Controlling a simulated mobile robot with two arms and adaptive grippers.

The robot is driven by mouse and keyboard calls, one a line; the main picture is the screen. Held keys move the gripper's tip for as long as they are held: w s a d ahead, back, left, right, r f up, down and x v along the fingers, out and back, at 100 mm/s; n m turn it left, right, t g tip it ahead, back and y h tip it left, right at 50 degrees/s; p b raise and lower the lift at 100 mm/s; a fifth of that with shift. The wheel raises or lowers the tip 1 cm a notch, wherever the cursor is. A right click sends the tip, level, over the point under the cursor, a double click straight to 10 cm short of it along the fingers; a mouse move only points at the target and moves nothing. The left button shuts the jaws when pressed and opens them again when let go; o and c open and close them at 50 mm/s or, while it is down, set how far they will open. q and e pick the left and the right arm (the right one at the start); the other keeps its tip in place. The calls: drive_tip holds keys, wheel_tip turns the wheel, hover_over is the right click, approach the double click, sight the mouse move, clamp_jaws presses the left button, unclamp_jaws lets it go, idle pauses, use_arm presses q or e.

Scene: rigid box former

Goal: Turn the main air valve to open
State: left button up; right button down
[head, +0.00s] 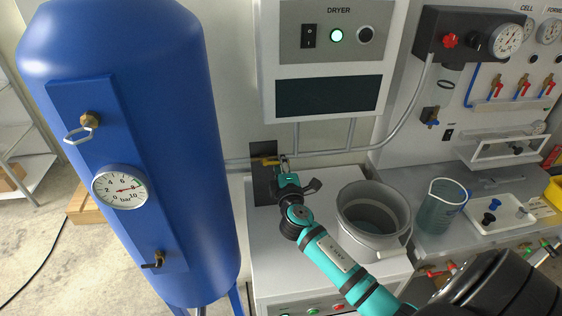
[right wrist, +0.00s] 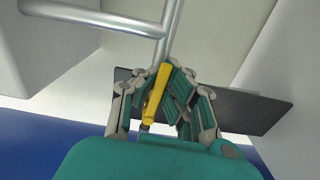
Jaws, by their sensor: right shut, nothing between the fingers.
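The main air valve shows a yellow lever (head: 268,162) in front of a dark plate (head: 263,186) on the wall, below the dryer. In the right wrist view the yellow lever (right wrist: 156,92) appears between the two fingers and looks roughly in line with the grey pipe (right wrist: 172,30). My right gripper (head: 284,166) is at the valve, just right of the lever; its fingertips (right wrist: 164,72) are close together, shut with nothing gripped. Whether the fingers touch the lever is unclear. The valve body is mostly hidden by the fingers. My left gripper is not in view.
The blue air tank (head: 150,120) with its gauge (head: 119,187) stands close on the left. The dryer box (head: 326,60) hangs above the valve. A grey bucket (head: 372,218) and a clear beaker (head: 441,205) stand right of my right arm. Grey pipes run along the wall.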

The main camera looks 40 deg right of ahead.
drive_tip(key=shift+s+a+f+n, duration=0.1)
drive_tip(key=shift+f+n, duration=0.05)
drive_tip(key=shift+n, duration=0.45)
drive_tip(key=c, duration=2.1)
unclamp_jaws()
drive_tip(key=o, duration=0.7)
drive_tip(key=shift+r, duration=0.25)
drive_tip(key=v, duration=1.2)
